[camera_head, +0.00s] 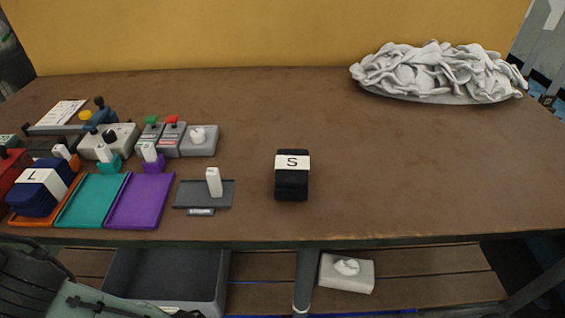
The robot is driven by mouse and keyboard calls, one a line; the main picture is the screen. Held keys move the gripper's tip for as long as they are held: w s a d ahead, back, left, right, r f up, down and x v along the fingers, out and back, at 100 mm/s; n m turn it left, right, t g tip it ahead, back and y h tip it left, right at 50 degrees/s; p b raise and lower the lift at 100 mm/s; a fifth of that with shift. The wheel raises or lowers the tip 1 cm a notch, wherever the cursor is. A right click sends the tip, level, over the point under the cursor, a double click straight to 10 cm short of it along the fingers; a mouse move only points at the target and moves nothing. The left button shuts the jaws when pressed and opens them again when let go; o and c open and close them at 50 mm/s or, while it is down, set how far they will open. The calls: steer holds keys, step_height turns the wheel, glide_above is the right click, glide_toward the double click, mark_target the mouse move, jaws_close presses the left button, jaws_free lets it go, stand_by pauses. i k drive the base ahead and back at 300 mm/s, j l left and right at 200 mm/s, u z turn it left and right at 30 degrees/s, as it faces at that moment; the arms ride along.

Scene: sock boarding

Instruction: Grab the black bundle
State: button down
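The black bundle (292,183) sits upright on the brown table, right of the grey tray and near the front edge. A white band marked "S" wraps around its upper part. It stands by itself, with nothing touching it. My gripper cannot be made out in the camera_head view, so its distance from the bundle and its opening are not shown.
A dark grey tray (188,194), purple tray (140,205), teal tray (92,205) and navy bundle marked "L" (36,198) lie left. Control boxes (198,142) stand behind. A white cloth heap (440,75) is back right. The table's middle and right are clear.

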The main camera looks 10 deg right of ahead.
mark_target(292, 165)
steer(key=z, duration=0.15)
steer(key=k+j+z, duration=0.3)
steer(key=j, duration=0.25)
steer(key=k+j+z, duration=0.3)
steer(key=k+j, duration=0.15)
